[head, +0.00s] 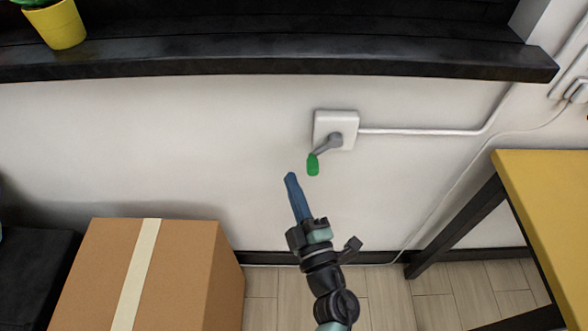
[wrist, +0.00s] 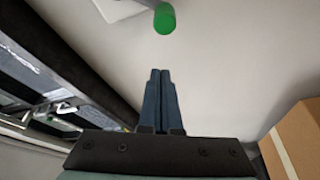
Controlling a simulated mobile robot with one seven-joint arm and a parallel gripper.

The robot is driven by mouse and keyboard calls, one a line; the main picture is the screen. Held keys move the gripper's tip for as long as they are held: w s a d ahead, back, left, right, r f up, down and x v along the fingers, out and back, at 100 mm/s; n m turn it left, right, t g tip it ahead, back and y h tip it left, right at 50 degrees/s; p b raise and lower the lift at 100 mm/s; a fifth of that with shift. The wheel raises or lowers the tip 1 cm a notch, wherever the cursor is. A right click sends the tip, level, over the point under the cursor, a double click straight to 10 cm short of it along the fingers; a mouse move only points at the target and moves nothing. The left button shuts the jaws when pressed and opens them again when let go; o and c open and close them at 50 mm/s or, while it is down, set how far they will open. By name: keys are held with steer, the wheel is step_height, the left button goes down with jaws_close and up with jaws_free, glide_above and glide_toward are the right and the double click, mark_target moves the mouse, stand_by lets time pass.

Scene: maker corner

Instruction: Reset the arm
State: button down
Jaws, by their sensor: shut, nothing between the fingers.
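My gripper (head: 290,178) is raised in front of the white wall, below and left of the wall box. Its blue fingers are together with nothing between them. They also show shut in the wrist view (wrist: 160,73). A white square wall box (head: 322,124) carries a grey lever (head: 328,144) with a green tip (head: 313,165). The lever slants down to the left. The green tip is up and to the right of my fingertips in the head view, apart from them. In the wrist view the green tip (wrist: 164,19) is at the top, beyond the fingers.
A taped cardboard box (head: 190,270) stands at lower left. A yellow-topped table (head: 550,190) is at right. A dark shelf (head: 250,62) with a yellow pot (head: 60,28) runs above. A white conduit (head: 430,132) leaves the wall box. Bare floor shows between box and table.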

steer(key=v, duration=0.5)
steer(key=shift+s+d, duration=0.15)
steer(key=shift+s, duration=0.25)
